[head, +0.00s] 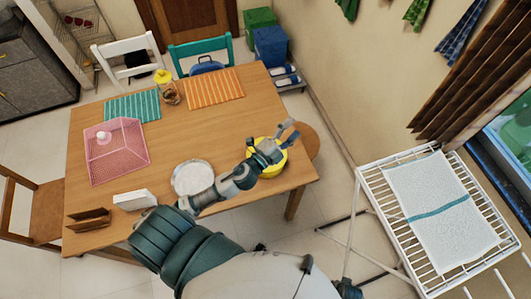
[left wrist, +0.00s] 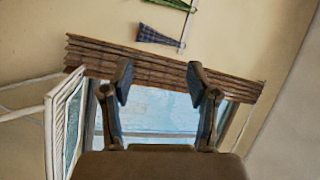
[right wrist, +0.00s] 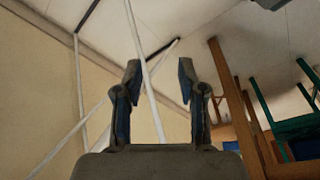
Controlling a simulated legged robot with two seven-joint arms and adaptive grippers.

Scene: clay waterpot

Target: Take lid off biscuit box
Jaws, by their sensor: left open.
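A round yellow tin (head: 268,157), which may be the biscuit box, stands near the right edge of the wooden table. My left forearm and gripper partly cover it, so I cannot tell whether its lid is on. My left gripper (head: 292,132) is open above and just beyond the tin in the picture. In the left wrist view its fingers (left wrist: 160,82) are apart and empty, facing the curtain and window. My right gripper (right wrist: 159,82) is open and empty in the right wrist view, low near table and chair legs; the head view does not show it.
The table (head: 200,130) also bears a yellow-lidded jar (head: 167,93), a pink mesh cover (head: 117,158), a white plate (head: 193,178) and placemats (head: 215,90). A round brown stool (head: 307,143) is beside the table's right edge. A white drying rack (head: 385,210) stands right.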

